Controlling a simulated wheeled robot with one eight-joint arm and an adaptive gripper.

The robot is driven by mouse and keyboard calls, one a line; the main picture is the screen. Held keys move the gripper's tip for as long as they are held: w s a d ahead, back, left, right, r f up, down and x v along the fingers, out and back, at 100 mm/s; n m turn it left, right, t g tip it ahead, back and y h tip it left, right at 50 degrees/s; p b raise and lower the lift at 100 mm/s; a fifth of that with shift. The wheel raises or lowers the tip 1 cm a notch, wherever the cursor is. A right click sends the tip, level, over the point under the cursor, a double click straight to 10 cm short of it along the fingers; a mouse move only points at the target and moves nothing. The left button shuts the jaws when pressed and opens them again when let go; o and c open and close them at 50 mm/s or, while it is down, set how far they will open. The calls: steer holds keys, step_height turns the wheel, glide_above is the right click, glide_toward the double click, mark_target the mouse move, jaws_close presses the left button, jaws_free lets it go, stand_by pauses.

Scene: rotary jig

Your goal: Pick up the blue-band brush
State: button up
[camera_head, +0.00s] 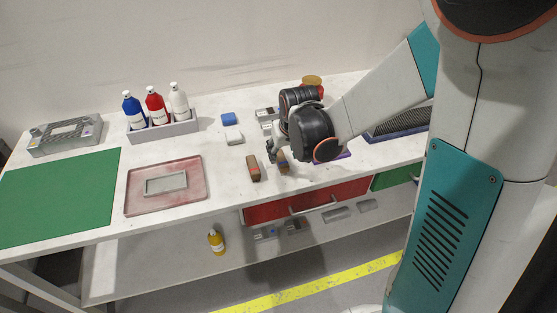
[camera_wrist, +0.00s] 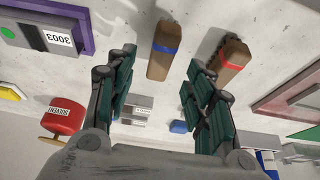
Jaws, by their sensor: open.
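The blue-band brush (camera_wrist: 162,57) is a brown wooden block with a blue stripe, lying on the white table. In the wrist view it shows at the top, between and beyond the fingertips. In the head view the blue-band brush (camera_head: 284,166) is partly hidden by my gripper (camera_head: 274,151). My gripper (camera_wrist: 160,68) is open and empty, with both dark green padded fingers spread above the table. A similar red-band brush (camera_wrist: 231,58) lies to the right in the wrist view; in the head view this brush (camera_head: 253,168) is to the left.
A reddish tray (camera_head: 196,198) and a green mat (camera_head: 60,196) lie at the left. A bottle rack (camera_head: 165,133) stands behind. A blue block (camera_head: 228,119) and a white block (camera_head: 234,138) lie nearby. A purple-edged tray (camera_wrist: 84,20) with a labelled part is close to the blue-band brush.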

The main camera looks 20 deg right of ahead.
mark_target(281, 158)
steer(key=b+x, duration=0.3)
steer(key=x, duration=0.2)
steer(key=shift+w+a+f, duration=0.1)
steer(key=shift+f, duration=0.25)
steer(key=shift+r, duration=0.1)
jaws_close()
